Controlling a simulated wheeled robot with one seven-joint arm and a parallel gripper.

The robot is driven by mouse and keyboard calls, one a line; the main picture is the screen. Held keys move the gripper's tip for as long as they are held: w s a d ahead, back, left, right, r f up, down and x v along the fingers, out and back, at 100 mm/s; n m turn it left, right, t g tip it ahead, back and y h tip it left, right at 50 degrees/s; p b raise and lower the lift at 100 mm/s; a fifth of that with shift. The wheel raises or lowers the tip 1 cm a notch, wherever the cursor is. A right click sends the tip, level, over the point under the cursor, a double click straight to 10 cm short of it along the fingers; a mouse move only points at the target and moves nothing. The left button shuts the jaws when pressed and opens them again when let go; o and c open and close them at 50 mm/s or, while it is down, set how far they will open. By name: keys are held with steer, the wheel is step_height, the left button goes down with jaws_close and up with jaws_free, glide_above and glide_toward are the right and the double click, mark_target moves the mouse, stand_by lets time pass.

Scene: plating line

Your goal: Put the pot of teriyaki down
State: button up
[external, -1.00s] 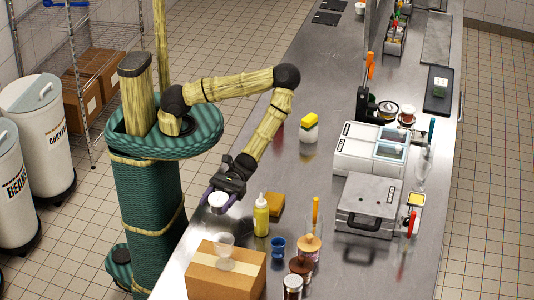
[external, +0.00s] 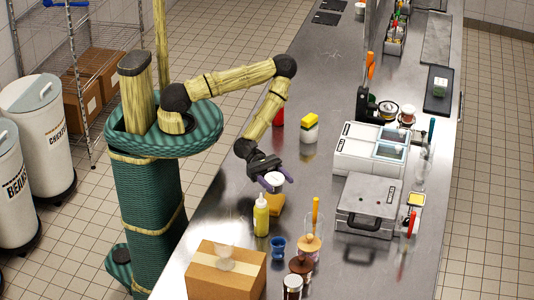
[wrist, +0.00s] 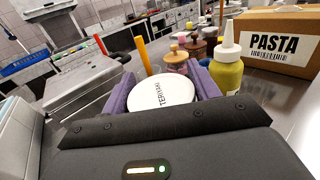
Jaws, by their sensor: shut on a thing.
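The pot of teriyaki, a small white pot with a lid lettered "TERIYAKI" (wrist: 163,92), is between the purple fingers of my gripper (wrist: 162,90). My gripper is shut on the pot. The pot appears to be above the steel counter (external: 225,170); its underside is hidden, so the exact gap cannot be told.
A grey press (external: 367,206) is to the right. A yellow-topped container (external: 309,127) stands farther back. Bare counter lies left of the bottle.

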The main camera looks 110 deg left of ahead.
steer(key=w+a+n+t+y, duration=0.2)
steer(key=a+n+t+y, duration=0.45)
steer(key=a, duration=1.35)
steer(key=s+a+r+g+y, duration=0.1)
steer(key=s+a+g, duration=0.1)
steer(key=s+a, duration=1.2)
steer(key=s, duration=0.2)
steer(key=shift+s+a+r+m+g+y, duration=0.2)
steer(key=shift+s+a+m+g+y, duration=0.1)
steer(key=shift+a+m+g+y, duration=0.05)
steer(key=shift+f, duration=2.9)
steer(key=shift+f, duration=0.1)
